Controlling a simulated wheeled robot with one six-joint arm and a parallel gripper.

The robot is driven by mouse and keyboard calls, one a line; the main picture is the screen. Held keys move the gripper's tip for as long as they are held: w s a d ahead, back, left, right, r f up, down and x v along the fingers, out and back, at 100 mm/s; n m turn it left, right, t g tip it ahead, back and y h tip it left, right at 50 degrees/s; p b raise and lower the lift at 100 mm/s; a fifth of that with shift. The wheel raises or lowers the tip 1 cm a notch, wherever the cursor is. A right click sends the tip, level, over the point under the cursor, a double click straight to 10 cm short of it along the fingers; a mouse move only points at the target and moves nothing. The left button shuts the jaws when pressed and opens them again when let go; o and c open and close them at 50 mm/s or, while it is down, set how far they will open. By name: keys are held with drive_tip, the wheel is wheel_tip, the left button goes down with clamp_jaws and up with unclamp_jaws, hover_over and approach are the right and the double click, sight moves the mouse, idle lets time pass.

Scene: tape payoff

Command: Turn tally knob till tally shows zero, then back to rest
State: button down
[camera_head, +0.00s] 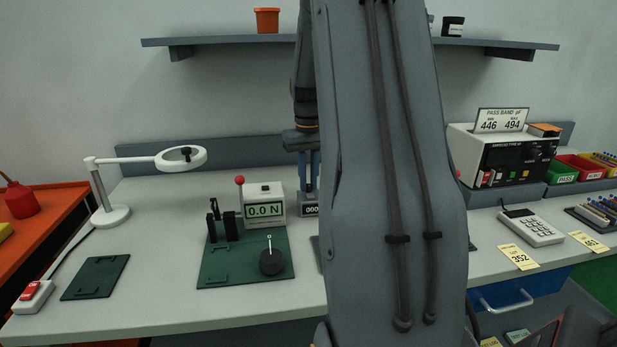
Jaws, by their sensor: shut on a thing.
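The tally (310,211) is a small dark counter on the bench, just right of the white force gauge. The digits that show read 000; my arm covers its right side, so any further digits are hidden. My gripper (308,188) points down right above and behind the tally, partly covered by my arm. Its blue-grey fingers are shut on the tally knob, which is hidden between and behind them.
The gauge (264,204) reading 0.0 N stands close left, on a green plate (217,268) with a red-balled lever (240,181). A magnifier lamp (182,159) stands further left. A meter (495,155) and keypad (532,228) are at right. A shelf (225,41) hangs above.

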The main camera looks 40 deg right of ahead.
drive_tip(key=c, duration=1.7)
unclamp_jaws()
drive_tip(key=shift+r, duration=0.1)
wheel_tip(320, 180, up, 8)
drive_tip(key=shift+w+f+b, duration=0.1)
drive_tip(key=shift+f+b, duration=0.05)
drive_tip(key=shift+b, duration=0.35)
drive_tip(key=shift+a, duration=0.1)
